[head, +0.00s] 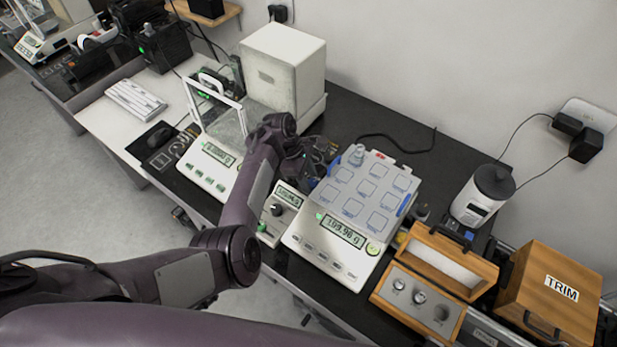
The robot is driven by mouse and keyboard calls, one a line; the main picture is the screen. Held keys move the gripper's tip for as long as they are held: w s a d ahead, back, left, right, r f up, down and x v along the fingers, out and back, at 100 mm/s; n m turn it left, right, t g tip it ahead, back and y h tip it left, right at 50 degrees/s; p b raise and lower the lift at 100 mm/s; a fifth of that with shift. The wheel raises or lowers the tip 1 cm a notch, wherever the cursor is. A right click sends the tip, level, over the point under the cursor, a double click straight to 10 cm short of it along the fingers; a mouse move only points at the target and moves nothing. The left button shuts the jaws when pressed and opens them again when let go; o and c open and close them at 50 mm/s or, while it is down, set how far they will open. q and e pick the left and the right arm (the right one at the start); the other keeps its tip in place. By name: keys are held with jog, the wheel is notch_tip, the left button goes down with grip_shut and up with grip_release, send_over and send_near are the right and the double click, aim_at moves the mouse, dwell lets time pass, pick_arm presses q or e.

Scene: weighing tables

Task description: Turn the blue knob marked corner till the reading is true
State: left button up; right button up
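The balance (315,265) stands on the black bench, with a pale pan (350,205) marked in blue squares. A small metal weight (356,155) stands near the pan's far left corner. The green display (343,232) seems to read 199.98 g, but the last digits are blurred. A blue part (333,166) shows at the pan's left edge and another blue part (405,204) at its right edge; I cannot read a corner mark on either. My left gripper (322,158) is beside the left blue part; its fingers are too dark to tell their opening or contact. My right gripper is out of view.
A wooden weight box (415,308) with an open lid stands right of the balance, near a TRIM box (553,290) and a white-and-black canister (482,195). A small unit with a black knob (278,208) and a glass-shielded balance (205,160) stand left.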

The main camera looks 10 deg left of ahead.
pick_arm(q)
jog(key=shift+d+f, duration=0.1)
jog(key=shift+f, duration=0.3)
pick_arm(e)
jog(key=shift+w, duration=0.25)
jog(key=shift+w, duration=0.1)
pick_arm(q)
jog(key=c, duration=0.7)
jog(key=shift+m, duration=0.3)
jog(key=shift+w+m+g+b, duration=0.15)
jog(key=shift+m+g+b, duration=0.3)
jog(key=shift+m, duration=0.75)
jog(key=shift+w+d+m+g+y+b, duration=0.1)
jog(key=shift+m+g+y+b, duration=0.25)
jog(key=shift+m, duration=0.7)
jog(key=shift+d+m+g+y+b, duration=0.15)
jog(key=shift+m+g+b, duration=0.4)
jog(key=shift+m, duration=0.5)
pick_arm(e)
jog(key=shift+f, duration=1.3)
pick_arm(q)
jog(key=shift+a, duration=0.1)
